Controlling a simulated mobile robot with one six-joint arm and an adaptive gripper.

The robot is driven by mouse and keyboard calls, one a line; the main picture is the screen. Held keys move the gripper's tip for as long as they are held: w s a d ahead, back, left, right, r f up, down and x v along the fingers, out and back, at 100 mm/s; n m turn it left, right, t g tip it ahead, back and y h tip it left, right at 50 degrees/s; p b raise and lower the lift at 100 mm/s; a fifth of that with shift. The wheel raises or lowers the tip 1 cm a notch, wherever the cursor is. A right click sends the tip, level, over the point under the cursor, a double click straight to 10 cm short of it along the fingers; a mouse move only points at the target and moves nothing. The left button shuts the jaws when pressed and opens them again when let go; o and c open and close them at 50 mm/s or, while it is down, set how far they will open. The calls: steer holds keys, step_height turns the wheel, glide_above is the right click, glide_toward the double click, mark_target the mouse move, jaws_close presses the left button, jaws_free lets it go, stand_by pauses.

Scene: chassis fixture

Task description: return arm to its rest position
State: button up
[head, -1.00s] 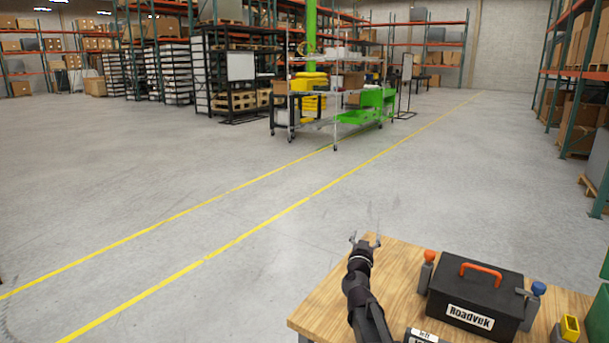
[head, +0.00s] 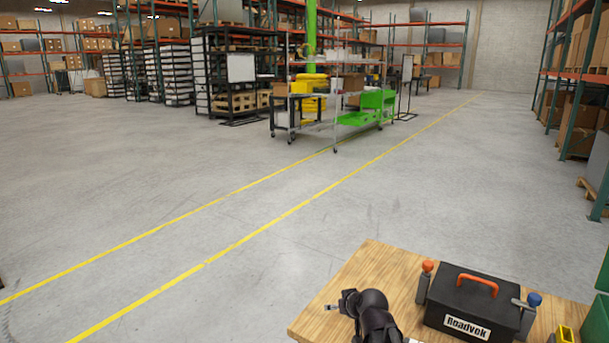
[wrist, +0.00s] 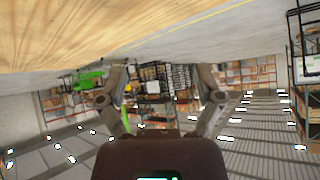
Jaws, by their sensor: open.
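My gripper (head: 331,307) is at the lower middle of the head view, above the left part of the wooden table (head: 362,272), with its tip pointing left. In the wrist view my gripper (wrist: 166,88) shows two dark fingers spread wide apart with nothing between them. The picture there is upside down, with a wooden surface (wrist: 90,30) across the top and ceiling lights at the bottom. My arm is folded back close to the bottom edge of the head view.
A black toolbox (head: 474,301) with an orange handle stands on the table, right of my arm. An orange-topped item (head: 425,281) and a blue-topped item (head: 530,310) flank it. A yellow item (head: 565,335) and green bins (head: 598,318) are at far right.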

steer(key=s+f+g, duration=0.1)
steer(key=s, duration=0.1)
steer(key=s+d+f+g+h, duration=0.1)
steer(key=s, duration=0.1)
steer(key=s+d+f+m+g+p, duration=0.1)
steer(key=s+g, duration=0.1)
steer(key=s, duration=0.1)
steer(key=shift+d, duration=0.25)
steer(key=s+d+m+g+h+p, duration=0.1)
steer(key=s+d+m+g+h, duration=0.1)
steer(key=s, duration=0.7)
steer(key=d+g+h, duration=0.1)
steer(key=d+g, duration=0.1)
steer(key=shift+s+d+f+g, duration=0.25)
steer(key=shift+d+f+g, duration=0.15)
